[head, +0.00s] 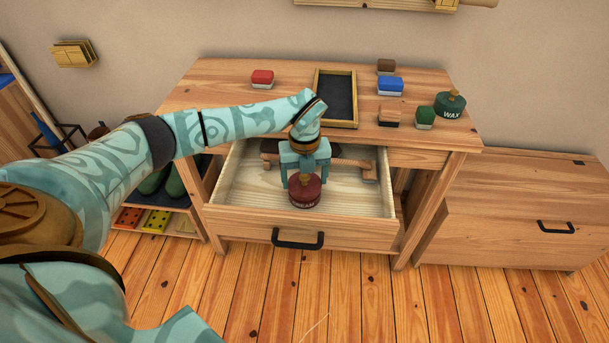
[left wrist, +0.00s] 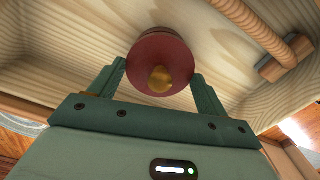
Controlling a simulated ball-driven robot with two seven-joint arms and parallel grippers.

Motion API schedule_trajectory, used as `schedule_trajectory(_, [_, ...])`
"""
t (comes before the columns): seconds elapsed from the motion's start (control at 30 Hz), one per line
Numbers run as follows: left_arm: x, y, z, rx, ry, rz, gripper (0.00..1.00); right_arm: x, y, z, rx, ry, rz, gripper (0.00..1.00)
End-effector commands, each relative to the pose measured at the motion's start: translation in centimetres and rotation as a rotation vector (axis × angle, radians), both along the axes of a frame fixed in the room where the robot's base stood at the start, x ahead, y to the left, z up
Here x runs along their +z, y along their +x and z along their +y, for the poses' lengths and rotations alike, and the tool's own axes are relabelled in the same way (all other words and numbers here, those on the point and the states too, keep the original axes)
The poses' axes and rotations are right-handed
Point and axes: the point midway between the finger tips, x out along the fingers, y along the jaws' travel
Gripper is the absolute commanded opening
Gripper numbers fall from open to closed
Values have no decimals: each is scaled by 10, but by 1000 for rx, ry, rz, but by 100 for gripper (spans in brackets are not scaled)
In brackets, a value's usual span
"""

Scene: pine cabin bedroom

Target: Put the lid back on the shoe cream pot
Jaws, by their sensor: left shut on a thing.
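The dark red shoe cream pot (head: 305,195), with a lettered label, stands upright inside the open drawer, near its front. My left gripper (head: 304,180) points down right over it. In the left wrist view the gripper (left wrist: 160,82) is shut on the round red lid (left wrist: 146,62), with a finger on each side and its brass knob (left wrist: 160,79) facing the camera. The lid is at the top of the pot; I cannot tell whether it is fully seated. My right gripper is not in view.
The open drawer (head: 245,222) also holds a wooden-handled brush (head: 350,163) behind the pot. On the tabletop are a black tray (head: 335,88), a green wax pot (head: 450,105), a red brush (head: 262,79) and a blue brush (head: 390,86). A wooden cabinet (head: 500,215) stands at the right.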

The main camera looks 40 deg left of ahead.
Motion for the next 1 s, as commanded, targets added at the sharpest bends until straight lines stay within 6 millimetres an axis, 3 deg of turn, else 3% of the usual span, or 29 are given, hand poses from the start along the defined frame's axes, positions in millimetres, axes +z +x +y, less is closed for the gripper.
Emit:
schedule_trajectory(0.93, [0, 0, 0, -1, 0, 0, 55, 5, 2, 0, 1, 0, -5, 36])
schedule_trajectory(0.97, [0, 0, 0, -1, 0, 0, 85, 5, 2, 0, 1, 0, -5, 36])
schedule_trajectory(1.0, [0, 0, 0, -1, 0, 0, 96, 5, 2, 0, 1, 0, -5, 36])
